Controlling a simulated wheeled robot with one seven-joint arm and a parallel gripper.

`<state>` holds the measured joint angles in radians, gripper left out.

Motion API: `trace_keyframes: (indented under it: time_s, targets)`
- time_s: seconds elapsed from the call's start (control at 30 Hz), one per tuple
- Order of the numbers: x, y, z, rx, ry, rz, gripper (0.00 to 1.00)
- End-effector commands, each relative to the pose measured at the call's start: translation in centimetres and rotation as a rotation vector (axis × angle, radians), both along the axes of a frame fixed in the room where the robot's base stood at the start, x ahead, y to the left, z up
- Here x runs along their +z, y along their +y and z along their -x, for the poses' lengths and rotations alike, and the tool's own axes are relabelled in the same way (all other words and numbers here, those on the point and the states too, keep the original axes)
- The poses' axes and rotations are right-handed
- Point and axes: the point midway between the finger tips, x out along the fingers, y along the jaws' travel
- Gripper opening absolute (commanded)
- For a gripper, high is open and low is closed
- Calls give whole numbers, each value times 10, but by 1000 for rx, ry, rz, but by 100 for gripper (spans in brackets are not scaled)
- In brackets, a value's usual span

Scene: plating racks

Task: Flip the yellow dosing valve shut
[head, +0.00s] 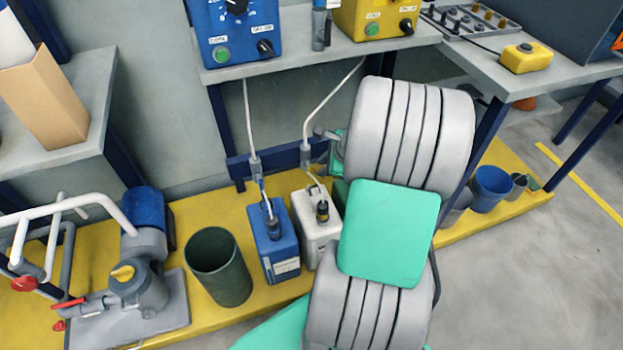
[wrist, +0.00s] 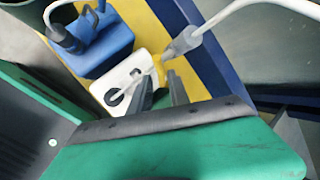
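In the wrist view a grey fitting (wrist: 183,43) on a white hose hangs just beyond my fingertips. A small yellow piece (wrist: 157,74), which looks like the dosing valve's lever, shows below it between the fingertips; the yellow floor behind blurs its outline, and I cannot tell its angle or any contact. My gripper (wrist: 161,77) has its two dark fingers apart, with a narrow gap.
A blue canister (head: 272,243) with its own hose stands left of the white one. A dark green bin (head: 220,266) and a pump (head: 142,285) stand farther left on the yellow platform. A shelf (head: 300,48) with blue and yellow control boxes is above. Open floor lies at right.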

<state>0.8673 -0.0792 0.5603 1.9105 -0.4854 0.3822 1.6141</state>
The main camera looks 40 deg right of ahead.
Motion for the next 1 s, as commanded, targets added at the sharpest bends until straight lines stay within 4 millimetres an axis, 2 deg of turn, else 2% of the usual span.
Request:
trace_keyframes:
  time_s: [0.2, 0.33, 0.67, 0.93, 1.0]
  targets:
    - [-40, 0, -19, -3, 2, 1, 22]
    - [-54, 1, -30, -2, 2, 2, 22]
    - [-57, 3, -34, 1, 2, 3, 22]
    - [-57, 4, -34, 2, 2, 2, 0]
    - [-57, 4, -34, 3, 2, 3, 0]
